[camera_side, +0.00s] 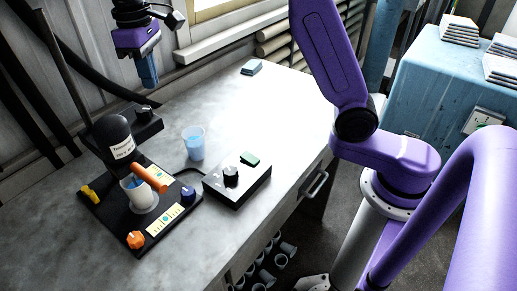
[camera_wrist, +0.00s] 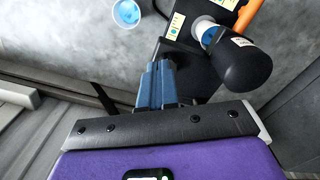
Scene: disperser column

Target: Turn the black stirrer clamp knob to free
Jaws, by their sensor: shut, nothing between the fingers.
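My gripper (camera_side: 148,82) points down at the upper left of the side view, its blue fingers shut and empty. It hangs above a black knob (camera_side: 144,110) with a pale mark, which sits on a black block behind the disperser's dark motor head (camera_side: 113,138). A clear gap separates fingertips and knob. Another black knob (camera_side: 231,174) is on a separate control box (camera_side: 242,190). I cannot read which knob is labelled for the clamp.
The disperser base (camera_side: 120,228) carries a white cup (camera_side: 140,194), an orange handle (camera_side: 150,178), and yellow (camera_side: 91,194), orange (camera_side: 136,239) and blue (camera_side: 188,195) knobs. A clear beaker with blue liquid (camera_side: 194,143) stands nearby. The bench's far right part is mostly clear.

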